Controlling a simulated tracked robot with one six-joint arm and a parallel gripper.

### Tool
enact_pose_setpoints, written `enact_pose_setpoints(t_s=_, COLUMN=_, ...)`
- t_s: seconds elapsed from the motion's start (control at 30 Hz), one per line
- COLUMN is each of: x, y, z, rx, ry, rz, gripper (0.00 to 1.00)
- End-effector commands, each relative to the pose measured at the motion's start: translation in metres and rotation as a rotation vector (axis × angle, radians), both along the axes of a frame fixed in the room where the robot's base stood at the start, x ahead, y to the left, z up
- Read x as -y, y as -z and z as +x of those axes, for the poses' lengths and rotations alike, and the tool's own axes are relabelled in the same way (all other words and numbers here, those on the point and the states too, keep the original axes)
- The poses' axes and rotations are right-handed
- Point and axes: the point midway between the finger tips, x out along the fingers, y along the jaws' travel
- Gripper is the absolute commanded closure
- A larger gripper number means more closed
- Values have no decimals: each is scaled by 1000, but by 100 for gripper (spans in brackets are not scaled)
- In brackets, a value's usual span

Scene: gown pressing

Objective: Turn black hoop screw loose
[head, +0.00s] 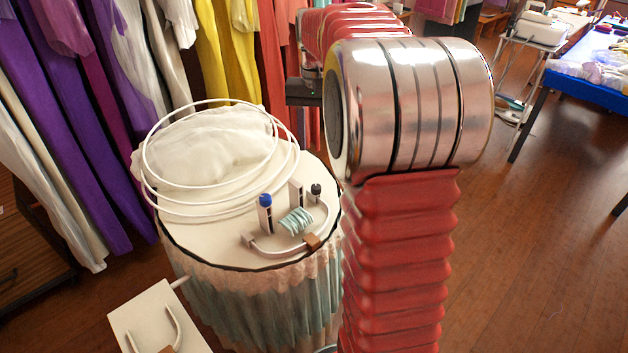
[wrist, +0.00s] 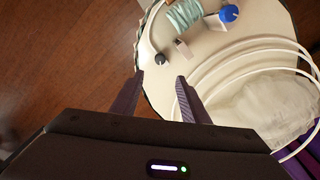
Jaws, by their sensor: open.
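The black hoop screw (head: 316,189) stands on a short pale post near the right rim of the round cream table top (head: 215,248). In the wrist view the black screw (wrist: 162,60) lies just beyond my fingertips, roughly in line with the gap between them. My gripper (wrist: 159,79) is open, with nothing between its two dark fingers. I cannot tell its height above the screw. In the head view my arm hides the fingers. A blue-topped screw (head: 265,200) stands to the left of the black one; it also shows in the wrist view (wrist: 229,14).
A teal wound coil (head: 297,221) and a white curved handle (head: 290,252) sit close to the screws. White hoops (head: 148,160) surround a bundle of white cloth (head: 215,145) on the top. Hanging gowns (head: 228,50) stand behind. A white board (head: 150,320) is at front left.

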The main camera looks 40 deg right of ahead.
Motion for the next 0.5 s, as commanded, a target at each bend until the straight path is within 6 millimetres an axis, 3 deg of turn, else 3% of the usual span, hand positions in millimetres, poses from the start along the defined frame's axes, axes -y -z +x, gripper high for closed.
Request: enact_pose_setpoints(t_s=0.5, x=0, y=10, z=-1, rx=-3, ry=0, rz=1, gripper=59)
